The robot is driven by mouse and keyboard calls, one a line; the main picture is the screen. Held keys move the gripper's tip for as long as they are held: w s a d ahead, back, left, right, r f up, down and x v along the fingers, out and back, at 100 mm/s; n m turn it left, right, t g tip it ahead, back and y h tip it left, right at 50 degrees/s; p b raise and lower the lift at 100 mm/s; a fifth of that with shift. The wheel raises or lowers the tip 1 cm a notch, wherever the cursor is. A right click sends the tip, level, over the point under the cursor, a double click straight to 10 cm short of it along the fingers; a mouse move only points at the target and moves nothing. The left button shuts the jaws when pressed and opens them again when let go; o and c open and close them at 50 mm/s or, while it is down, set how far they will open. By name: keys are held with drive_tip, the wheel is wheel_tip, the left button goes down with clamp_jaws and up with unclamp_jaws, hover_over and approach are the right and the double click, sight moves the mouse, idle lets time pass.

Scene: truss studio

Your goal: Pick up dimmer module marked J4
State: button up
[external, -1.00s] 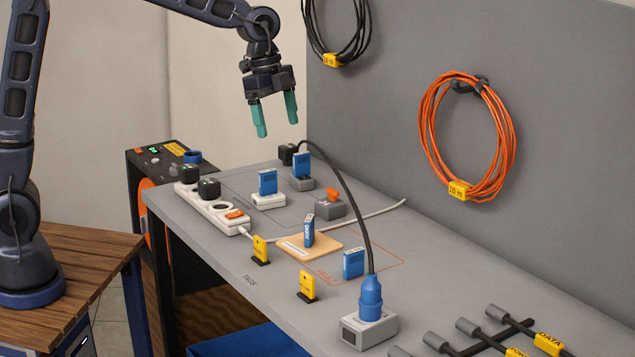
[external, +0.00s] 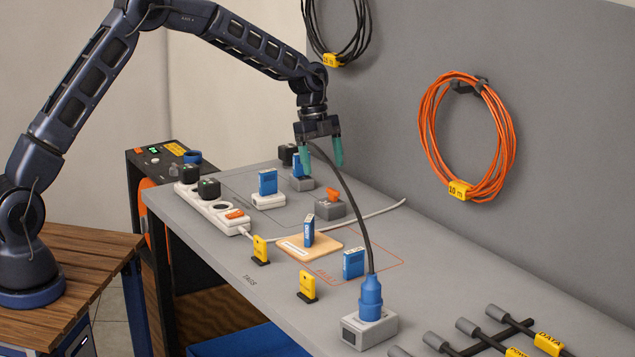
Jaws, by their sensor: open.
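Several blue modules stand on the grey bench, and I cannot read J4 on any of them. One blue module (external: 267,182) stands on a white base, and another (external: 298,168) stands on a grey base behind it, partly covered by my finger. A third blue module (external: 308,231), with white lettering too small to read, stands upright on a wooden board (external: 325,244). A fourth blue module (external: 353,263) stands on the bench to the right of the board. My gripper (external: 321,166) is open and empty, fingers down, over the back of the bench.
A black cable rises in an arc to a blue plug (external: 371,297) on a grey box, passing close to my gripper. A white power strip (external: 213,210), an orange-topped grey block (external: 331,205) and yellow tags (external: 307,286) stand on the bench. Cable coils hang on the grey wall.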

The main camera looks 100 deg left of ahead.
hover_over(332, 202)
drive_tip(key=s, duration=0.2)
drive_tip(key=f, duration=0.5)
drive_tip(key=shift+w+a+f, duration=0.2)
drive_tip(key=shift+a, duration=0.15)
drive_tip(key=shift+x, duration=2.6)
drive_tip(key=shift+w+a, duration=0.15)
drive_tip(key=c, duration=1.3)
drive_tip(key=shift+o, duration=0.2)
drive_tip(key=shift+r, duration=0.15)
